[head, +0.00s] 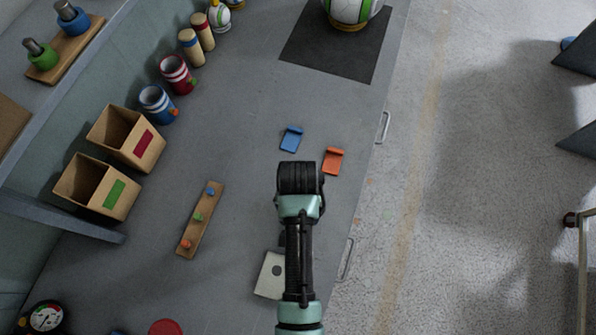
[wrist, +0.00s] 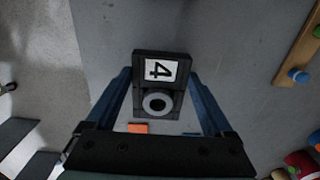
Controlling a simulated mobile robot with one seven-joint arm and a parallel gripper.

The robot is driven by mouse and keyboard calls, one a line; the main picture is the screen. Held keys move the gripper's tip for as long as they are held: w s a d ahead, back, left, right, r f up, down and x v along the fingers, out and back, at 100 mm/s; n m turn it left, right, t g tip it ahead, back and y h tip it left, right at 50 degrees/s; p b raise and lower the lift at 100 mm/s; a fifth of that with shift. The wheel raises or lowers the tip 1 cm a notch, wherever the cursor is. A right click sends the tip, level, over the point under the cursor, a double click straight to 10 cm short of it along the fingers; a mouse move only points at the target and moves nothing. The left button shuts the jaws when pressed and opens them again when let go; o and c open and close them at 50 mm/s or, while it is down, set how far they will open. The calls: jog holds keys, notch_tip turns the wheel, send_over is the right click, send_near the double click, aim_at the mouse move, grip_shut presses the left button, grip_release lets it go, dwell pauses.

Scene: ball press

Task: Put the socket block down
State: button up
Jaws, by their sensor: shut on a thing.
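The socket block (wrist: 155,68) is a dark block with a white label reading 4 and a pale ring around a dark hole. In the wrist view it sits between the two blue fingers of my gripper (wrist: 157,92), which is shut on it. In the head view my black hand is over the grey bench (head: 235,140), left of a small orange piece (head: 333,160) and below a small blue piece (head: 291,138). The block and fingertips are hidden there beneath the hand. I cannot tell how high the block is above the bench.
A wooden strip with coloured knobs (head: 207,205) lies to the left, with two cardboard boxes (head: 88,196) beyond it. A pale plate with a hole (head: 268,285) lies partly under my arm. A dark mat (head: 300,50) bears a green and white ball (head: 348,8) at the top.

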jog(key=shift+f, duration=1.7)
jog(key=shift+f, duration=0.1)
jog(key=o, duration=1.2)
jog(key=shift+c, duration=0.2)
notch_tip(320, 180, up, 12)
jog(key=shift+r, duration=0.1)
jog(key=w+a+r+n+t, duration=0.1)
jog(key=w+r+t, duration=0.8)
jog(key=w+r, duration=0.8)
jog(key=w+r+t, duration=0.3)
jog(key=r+t, duration=0.3)
jog(key=r, duration=1.1)
jog(key=s+r+n+t, duration=0.1)
jog(key=s+r+t, duration=0.3)
jog(key=r, duration=0.6)
jog(key=s+d+r+t, duration=0.1)
jog(key=s+r+t, duration=0.3)
jog(key=r, duration=0.7)
jog(key=s+r+n+t, duration=0.1)
jog(key=s+r+t, duration=0.3)
jog(key=r, duration=0.7)
jog(key=shift+s+d+n, duration=0.25)
jog(key=shift+s+n, duration=0.05)
jog(key=shift+s, duration=0.75)
